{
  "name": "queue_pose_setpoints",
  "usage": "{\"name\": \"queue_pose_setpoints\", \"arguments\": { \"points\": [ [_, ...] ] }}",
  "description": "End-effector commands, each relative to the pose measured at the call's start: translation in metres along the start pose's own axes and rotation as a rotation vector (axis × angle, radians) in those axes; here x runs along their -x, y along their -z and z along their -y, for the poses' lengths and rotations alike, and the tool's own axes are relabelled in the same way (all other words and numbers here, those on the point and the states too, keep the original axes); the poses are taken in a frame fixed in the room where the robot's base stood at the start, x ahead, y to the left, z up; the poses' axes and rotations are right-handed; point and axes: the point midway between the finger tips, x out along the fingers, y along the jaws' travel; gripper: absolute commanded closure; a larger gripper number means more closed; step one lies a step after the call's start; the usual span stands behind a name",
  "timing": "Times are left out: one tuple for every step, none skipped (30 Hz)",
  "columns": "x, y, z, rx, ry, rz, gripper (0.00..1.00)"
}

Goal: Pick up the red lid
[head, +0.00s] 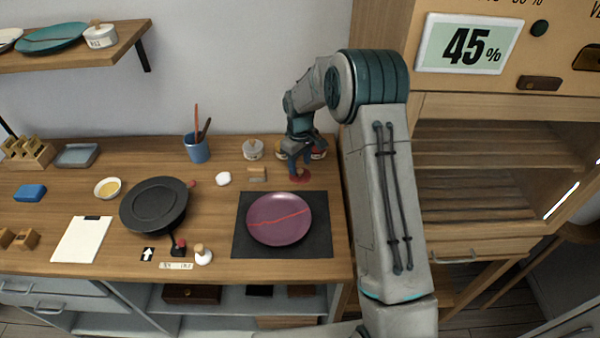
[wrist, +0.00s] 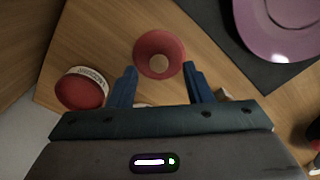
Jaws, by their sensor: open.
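The red lid (wrist: 160,54) is round, with a paler centre, and lies on the wooden table. In the head view the lid (head: 300,176) is just below my gripper (head: 298,168), near the table's right end. In the wrist view my gripper (wrist: 160,70) is open, its two blue fingers apart. The lid shows between and slightly beyond the fingertips. I cannot tell how high the fingers are above it. Nothing is held.
A labelled jar with red contents (wrist: 82,90) stands left of the fingers in the wrist view. A purple plate with a red seam (head: 280,219) lies on a dark mat (head: 322,240) in front.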

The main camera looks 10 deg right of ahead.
Motion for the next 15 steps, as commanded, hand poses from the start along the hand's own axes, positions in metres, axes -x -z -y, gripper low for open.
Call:
{"name": "queue_pose_setpoints", "arguments": {
  "points": [
    [-0.005,-0.001,0.000,0.000,0.003,0.004,0.54],
    [-0.009,0.000,-0.001,0.000,0.002,0.003,0.54],
    [-0.015,0.000,-0.001,0.000,0.002,0.003,0.54],
    [-0.019,0.000,-0.001,0.000,0.002,0.003,0.54],
    [-0.022,0.000,-0.001,0.000,0.001,0.002,0.54],
    [-0.025,0.000,-0.001,0.000,0.001,0.001,0.54],
    [-0.026,0.000,-0.001,0.000,0.001,0.001,0.54],
    [-0.028,0.000,-0.001,0.000,0.001,0.001,0.54],
    [-0.029,0.000,-0.001,0.000,0.001,0.001,0.54],
    [-0.029,0.000,-0.001,0.000,0.000,0.000,0.54],
    [-0.029,0.000,-0.001,0.000,0.000,0.000,0.54],
    [-0.029,0.000,-0.001,0.000,0.000,0.000,0.54],
    [-0.029,0.000,-0.001,0.000,0.000,0.000,0.54],
    [-0.029,0.000,-0.001,0.000,0.000,0.000,0.54],
    [-0.029,0.000,-0.001,0.000,0.000,0.000,0.60]
  ]
}}
